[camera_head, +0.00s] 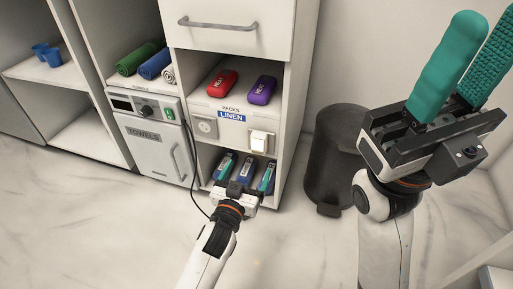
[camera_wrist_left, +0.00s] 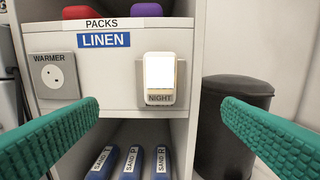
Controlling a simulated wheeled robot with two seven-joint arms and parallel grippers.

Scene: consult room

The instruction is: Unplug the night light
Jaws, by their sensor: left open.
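The night light (camera_head: 259,141) is a white block with a bright front panel, plugged into the LINEN shelf front. In the left wrist view the night light (camera_wrist_left: 161,75) is centred between the fingers, above a NIGHT label. My left gripper (camera_head: 244,168) is open and empty, with teal fingers, before the cabinet and apart from the light. Its fingertips (camera_wrist_left: 160,106) spread wide on both sides.
A WARMER socket (camera_head: 205,127) is left of the light. A black cord hangs beside the towel warmer (camera_head: 150,151). Red (camera_head: 222,83) and purple (camera_head: 262,90) packs lie above; blue SAND packs (camera_wrist_left: 131,162) lie below. A dark bin (camera_head: 331,160) stands right of the cabinet.

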